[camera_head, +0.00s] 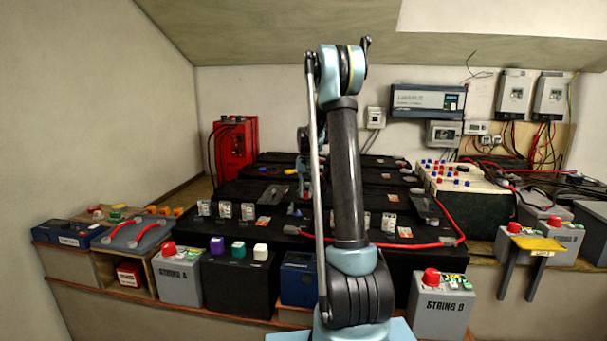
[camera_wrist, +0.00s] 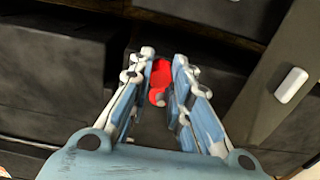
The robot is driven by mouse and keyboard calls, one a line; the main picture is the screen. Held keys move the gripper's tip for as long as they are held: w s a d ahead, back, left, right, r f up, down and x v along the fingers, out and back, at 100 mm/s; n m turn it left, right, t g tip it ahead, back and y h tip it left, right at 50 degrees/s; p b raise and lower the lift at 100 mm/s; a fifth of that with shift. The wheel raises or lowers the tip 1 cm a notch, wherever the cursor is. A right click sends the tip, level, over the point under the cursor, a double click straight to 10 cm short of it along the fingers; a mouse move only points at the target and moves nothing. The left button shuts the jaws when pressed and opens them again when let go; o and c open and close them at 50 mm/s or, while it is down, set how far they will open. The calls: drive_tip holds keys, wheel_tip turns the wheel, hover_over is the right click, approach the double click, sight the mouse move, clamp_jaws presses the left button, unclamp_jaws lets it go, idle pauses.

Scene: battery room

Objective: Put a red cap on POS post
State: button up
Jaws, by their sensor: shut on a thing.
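My gripper (camera_wrist: 164,62) is shut on a red cap (camera_wrist: 161,72) in the wrist view. The cap sits between the two fingers, with a small pale rounded end at its near side. In the head view my gripper (camera_head: 304,184) is partly hidden behind my arm, over the black batteries (camera_head: 250,193) in the middle. Which post is marked POS is not readable. Several small red and blue caps (camera_head: 458,170) show on a pale-topped battery at the right.
A red cable (camera_head: 462,225) runs over the batteries. Grey boxes marked STRING A (camera_head: 176,284) and STRING B (camera_head: 440,308) stand in front. A red unit (camera_head: 233,150) stands at the back left. In the wrist view a white block (camera_wrist: 291,85) lies at the right.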

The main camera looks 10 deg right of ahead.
drive_tip(key=shift+w+d+r+m, duration=0.15)
drive_tip(key=shift+w+r+m, duration=0.25)
drive_tip(key=shift+m, duration=0.3)
drive_tip(key=w+r+m, duration=0.6)
drive_tip(key=m, duration=0.6)
drive_tip(key=shift+s+f, duration=0.15)
drive_tip(key=shift+f, duration=1.5)
drive_tip(key=shift+s+f, duration=0.1)
drive_tip(key=shift+f, duration=1.5)
drive_tip(key=shift+s+d+f, duration=0.1)
drive_tip(key=shift+s+f, duration=0.05)
drive_tip(key=shift+f, duration=0.1)
drive_tip(key=shift+o, duration=0.6)
drive_tip(key=shift+s, duration=0.25)
drive_tip(key=shift+o, duration=1.3)
drive_tip(key=shift+w+f, duration=0.9)
drive_tip(key=shift+f, duration=0.25)
drive_tip(key=shift+c, duration=0.4)
drive_tip(key=shift+s+r, duration=0.45)
drive_tip(key=shift+r, duration=0.15)
drive_tip(key=c, duration=0.3)
drive_tip(key=shift+c, duration=0.9)
drive_tip(key=shift+r, duration=0.35)
drive_tip(key=shift+s+r, duration=0.1)
drive_tip(key=shift+r, duration=0.9)
drive_tip(key=shift+c, duration=0.2)
